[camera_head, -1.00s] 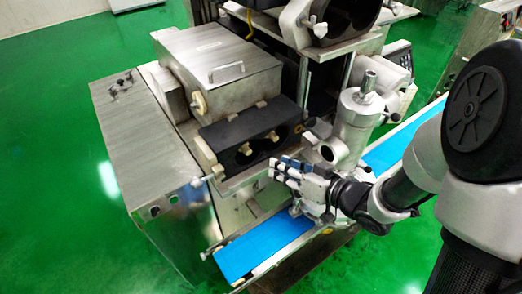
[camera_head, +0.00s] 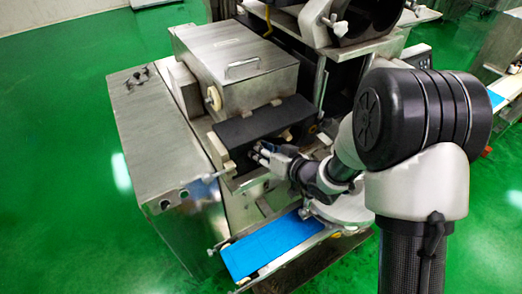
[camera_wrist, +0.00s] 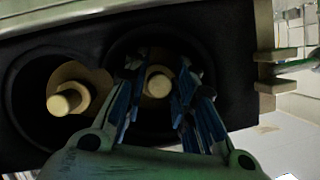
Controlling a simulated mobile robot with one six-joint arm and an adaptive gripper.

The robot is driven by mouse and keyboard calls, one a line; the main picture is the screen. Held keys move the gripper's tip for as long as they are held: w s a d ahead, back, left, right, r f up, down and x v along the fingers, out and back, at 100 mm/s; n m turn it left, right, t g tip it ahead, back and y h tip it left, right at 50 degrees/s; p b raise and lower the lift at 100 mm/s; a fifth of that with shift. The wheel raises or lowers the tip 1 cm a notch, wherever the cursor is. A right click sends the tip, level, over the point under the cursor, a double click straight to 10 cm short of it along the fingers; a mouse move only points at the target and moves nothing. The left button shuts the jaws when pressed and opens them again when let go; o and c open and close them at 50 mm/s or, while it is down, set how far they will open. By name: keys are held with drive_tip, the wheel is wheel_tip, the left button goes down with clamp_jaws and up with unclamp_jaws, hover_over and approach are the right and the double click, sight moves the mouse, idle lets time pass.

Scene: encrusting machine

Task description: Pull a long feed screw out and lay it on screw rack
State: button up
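Two feed screws show only their cream-coloured ends, set in two round bores of a black block (camera_head: 262,122) on the machine. In the wrist view the left screw end (camera_wrist: 68,98) stands free in its bore. The right screw end (camera_wrist: 157,82) lies between the blue-lined fingers of my gripper (camera_wrist: 158,88). The fingers are open, one on each side, with dark gaps to the screw end. In the head view my gripper (camera_head: 264,154) is at the front of the black block and hides most of the bores. I cannot make out a screw rack.
A blue conveyor belt (camera_head: 272,246) runs below the block. A steel cabinet (camera_head: 155,125) stands at the left and a lidded steel hopper (camera_head: 235,65) sits above the block. Green floor (camera_head: 60,180) is clear at the left.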

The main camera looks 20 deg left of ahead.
drive_tip(key=shift+c, duration=0.5)
clamp_jaws()
